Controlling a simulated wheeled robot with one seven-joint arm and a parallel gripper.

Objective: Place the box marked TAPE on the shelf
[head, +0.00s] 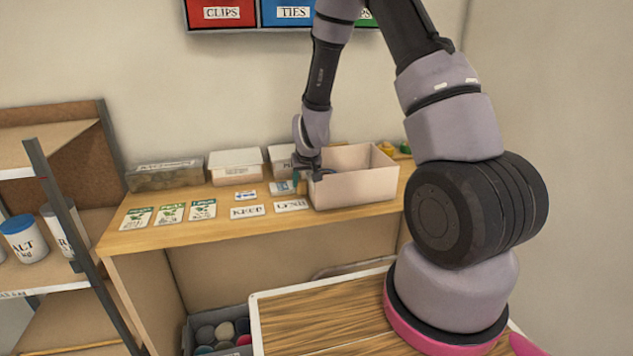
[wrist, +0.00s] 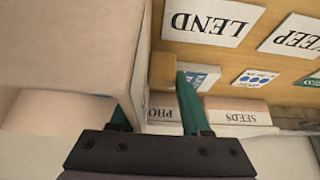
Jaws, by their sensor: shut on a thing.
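A pale open-topped box (head: 355,190) is at the right end of the wooden counter; it fills the left of the wrist view (wrist: 70,45). I can read no TAPE marking on it or elsewhere. My gripper (head: 308,174) is at its left end, shut on its left side wall. In the wrist view the green fingers (wrist: 152,108) straddle that wall; the left finger is partly hidden by the box. I cannot tell whether the box is clear of the counter. A shelf unit (head: 30,292) with wooden boards stands at the far left.
Labelled boxes line the counter's back, including SEEDS (wrist: 236,113). KEEP (head: 247,211) and LEND (head: 291,205) cards and seed packets (head: 171,212) lie in front. Cans (head: 22,240) occupy a shelf board. CLIPS (head: 221,12) and TIES (head: 288,12) bins hang above.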

